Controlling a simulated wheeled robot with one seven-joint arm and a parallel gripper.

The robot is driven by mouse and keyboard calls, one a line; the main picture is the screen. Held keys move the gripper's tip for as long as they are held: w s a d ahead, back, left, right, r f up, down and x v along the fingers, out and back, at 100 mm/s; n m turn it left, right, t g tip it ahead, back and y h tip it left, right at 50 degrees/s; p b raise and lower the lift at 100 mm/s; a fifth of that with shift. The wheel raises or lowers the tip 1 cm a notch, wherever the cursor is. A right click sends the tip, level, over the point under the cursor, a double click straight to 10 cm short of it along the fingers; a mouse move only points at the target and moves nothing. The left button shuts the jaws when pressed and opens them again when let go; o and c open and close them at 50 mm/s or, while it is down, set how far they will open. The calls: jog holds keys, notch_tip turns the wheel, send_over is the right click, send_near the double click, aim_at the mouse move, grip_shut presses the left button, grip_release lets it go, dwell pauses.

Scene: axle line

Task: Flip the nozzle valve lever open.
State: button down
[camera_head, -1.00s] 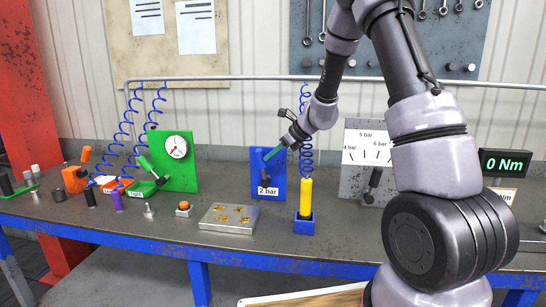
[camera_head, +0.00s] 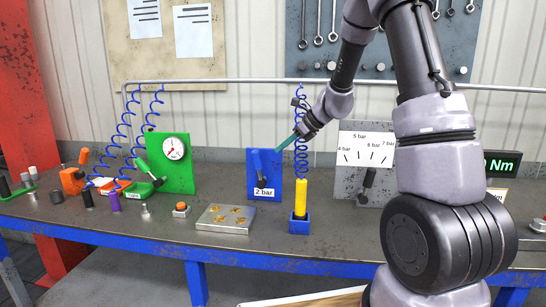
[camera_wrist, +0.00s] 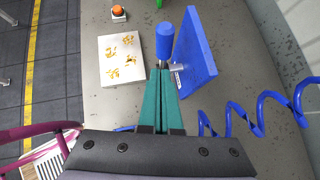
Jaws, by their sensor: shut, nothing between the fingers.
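A blue panel (camera_head: 273,184) marked "2 bar" stands upright on the bench and carries a blue-handled lever (camera_head: 257,162). The handle points up and leans slightly left in the head view. No label in view reads "nozzle". My gripper (camera_head: 279,150) has teal fingers, shut and empty, just right of the lever at the panel's upper right. In the wrist view the closed fingertips (camera_wrist: 159,72) point at the base end of the blue handle (camera_wrist: 163,42), with the panel (camera_wrist: 197,45) to their right. I cannot tell whether they touch it.
A yellow cylinder (camera_head: 300,195) stands in a blue holder right of the panel, under a coiled blue hose (camera_head: 302,135). A metal plate (camera_head: 211,226) lies in front. A green gauge panel (camera_head: 181,178) stands left and a grey dial panel (camera_head: 348,172) right.

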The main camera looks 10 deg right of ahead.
jog(key=v, duration=0.5)
jog(key=shift+s+a+r, duration=0.1)
jog(key=shift+r, duration=0.45)
